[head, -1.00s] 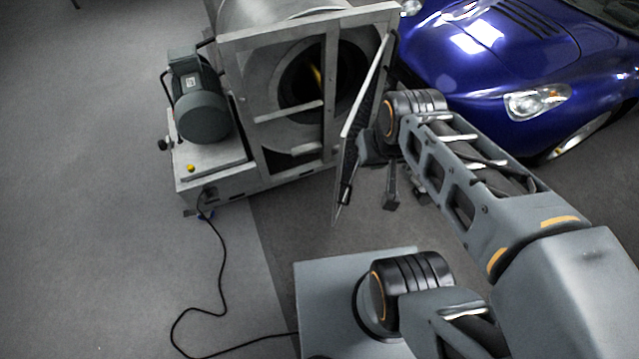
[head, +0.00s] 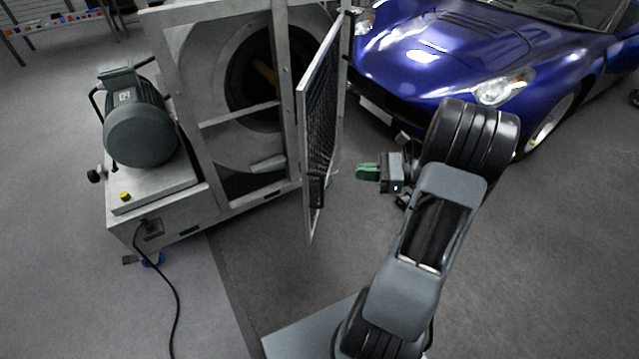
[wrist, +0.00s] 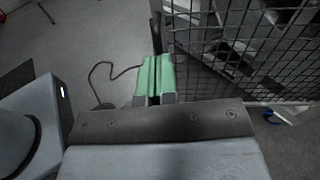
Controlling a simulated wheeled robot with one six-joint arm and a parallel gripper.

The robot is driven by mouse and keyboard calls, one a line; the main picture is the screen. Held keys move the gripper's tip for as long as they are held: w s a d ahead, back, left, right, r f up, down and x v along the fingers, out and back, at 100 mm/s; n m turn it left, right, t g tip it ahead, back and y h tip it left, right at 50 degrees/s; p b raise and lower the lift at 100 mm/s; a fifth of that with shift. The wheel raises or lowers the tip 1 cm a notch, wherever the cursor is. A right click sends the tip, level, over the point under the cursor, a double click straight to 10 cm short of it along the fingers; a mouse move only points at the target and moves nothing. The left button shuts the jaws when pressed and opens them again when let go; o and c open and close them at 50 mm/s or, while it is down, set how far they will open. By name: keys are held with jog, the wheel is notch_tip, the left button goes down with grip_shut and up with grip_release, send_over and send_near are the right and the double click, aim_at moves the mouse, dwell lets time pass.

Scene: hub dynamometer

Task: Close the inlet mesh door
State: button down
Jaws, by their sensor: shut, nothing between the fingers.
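The inlet mesh door (head: 322,110) is a metal frame with dark wire mesh, hinged at the right side of the blower's inlet. It stands open, swung out toward me, with a dark handle (head: 316,190) low on its free edge. My gripper (head: 366,172) has green fingers and is to the right of the door, apart from it in the head view, pointing left. In the wrist view my gripper's fingers (wrist: 155,78) are together and empty, with the mesh (wrist: 250,50) filling the upper right. The round inlet (head: 265,75) is uncovered on the left part.
The grey blower housing (head: 190,60) carries a motor (head: 140,125) on its base at left. A black cable (head: 175,310) runs over the floor. A blue car (head: 430,50) stands behind at right. Floor between the door and my base is clear.

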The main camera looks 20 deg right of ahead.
aim_at(310, 165)
jog(key=shift+m+t, duration=0.7)
jog(key=shift+t, duration=0.2)
jog(key=b+x, duration=0.1)
jog(key=x, duration=0.2)
jog(key=f+b+x, duration=0.1)
jog(key=x, duration=0.3)
jog(key=w+f+b+x, duration=0.1)
jog(key=b+x, duration=0.1)
jog(key=x, duration=0.1)
jog(key=shift+w+d, duration=0.15)
jog(key=shift+d, duration=0.05)
jog(key=shift+b+x, duration=0.3)
jog(key=shift+x, duration=0.55)
jog(key=shift+r, duration=0.15)
